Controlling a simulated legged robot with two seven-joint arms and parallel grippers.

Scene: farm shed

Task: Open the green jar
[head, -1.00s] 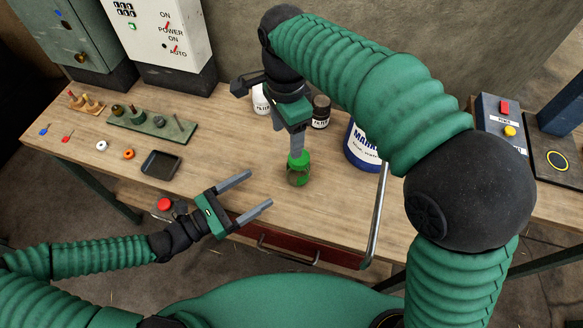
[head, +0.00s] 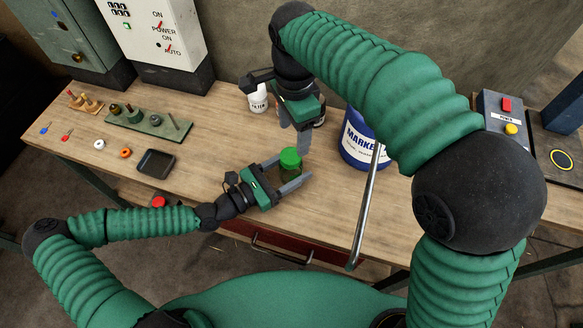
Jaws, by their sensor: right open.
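The green jar has a bright green lid (head: 290,157) and a darker see-through body (head: 289,171). It stands upright on the bench with the lid on. My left gripper (head: 290,174) reaches in from the left, low, with one finger on the far side of the jar body and one on the near side. Whether both fingers press on the jar is unclear. My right gripper (head: 295,131) points down just behind and above the lid. It is open, empty and apart from the lid.
A blue-and-white tin (head: 358,142) stands right of the jar, and a white bottle (head: 258,99) behind it. A dark tray (head: 156,163) and small rings lie to the left. A dark bottle is mostly hidden behind my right gripper. The red drawer (head: 270,240) is below the bench edge.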

